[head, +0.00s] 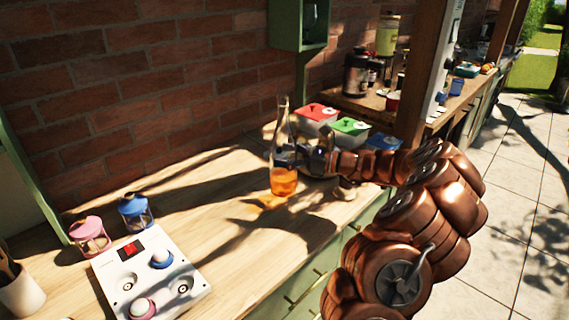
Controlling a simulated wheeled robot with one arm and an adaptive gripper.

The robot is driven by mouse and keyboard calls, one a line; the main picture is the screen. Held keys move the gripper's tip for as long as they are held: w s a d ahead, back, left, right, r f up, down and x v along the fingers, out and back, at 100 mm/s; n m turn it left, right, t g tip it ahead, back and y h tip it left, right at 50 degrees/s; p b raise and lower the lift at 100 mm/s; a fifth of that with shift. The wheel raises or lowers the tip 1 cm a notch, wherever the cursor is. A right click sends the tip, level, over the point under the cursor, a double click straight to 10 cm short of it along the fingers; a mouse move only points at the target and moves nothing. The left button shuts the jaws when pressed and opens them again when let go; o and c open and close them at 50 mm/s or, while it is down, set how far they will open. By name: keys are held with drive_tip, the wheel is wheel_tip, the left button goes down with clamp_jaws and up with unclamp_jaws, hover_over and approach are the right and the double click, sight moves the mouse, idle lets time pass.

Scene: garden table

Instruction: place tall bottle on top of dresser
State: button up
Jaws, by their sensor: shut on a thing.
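A tall clear bottle (283,182) with orange liquid in its lower part stands upright at the dresser top, near its middle. My gripper (286,155) reaches in from the right and is shut on the bottle at about mid height. The fingers are small and partly hidden by the glass. The dresser (225,225) has a light wooden top and a green front with drawers. Whether the bottle's base touches the wood or is slightly above it I cannot tell.
Containers with red (316,112), green (350,126) and blue (383,142) lids stand behind my gripper. A pink lantern (90,236), a blue lantern (135,212) and a white control panel (150,275) are at the left. Bare wood lies between them and the bottle.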

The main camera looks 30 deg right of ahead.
drive_tip(key=shift+f, duration=1.6)
drive_tip(key=o, duration=1.7)
drive_tip(key=shift+f, duration=0.1)
drive_tip(key=shift+s, duration=0.1)
drive_tip(key=b+v, duration=0.1)
drive_tip(key=v, duration=1.1)
